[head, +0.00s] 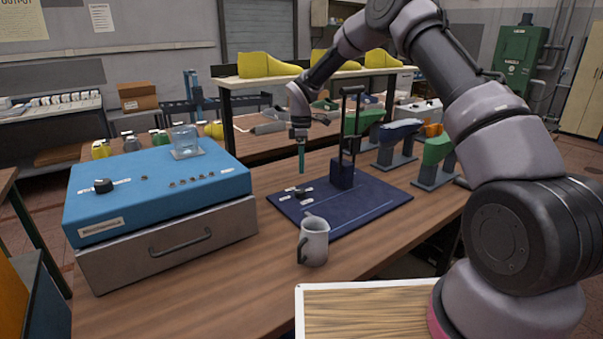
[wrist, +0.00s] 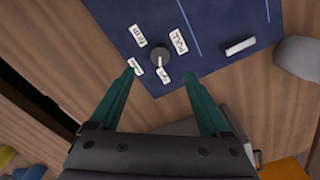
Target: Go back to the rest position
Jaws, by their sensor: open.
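My gripper (head: 301,168) hangs from my arm with its teal fingers pointing down, above the dark blue board (head: 370,194) on the wooden table. In the wrist view my gripper (wrist: 161,75) has its two fingers spread apart with nothing between the tips. A round dark knob (wrist: 160,54) with white labels around it shows on the board just beyond the fingertips. The fingers look apart from the knob, though the exact height is hard to tell.
A black upright stand (head: 343,172) rises from the board close beside my gripper. A grey mug (head: 313,242) stands in front. Shoe lasts on stands (head: 434,162) are at right.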

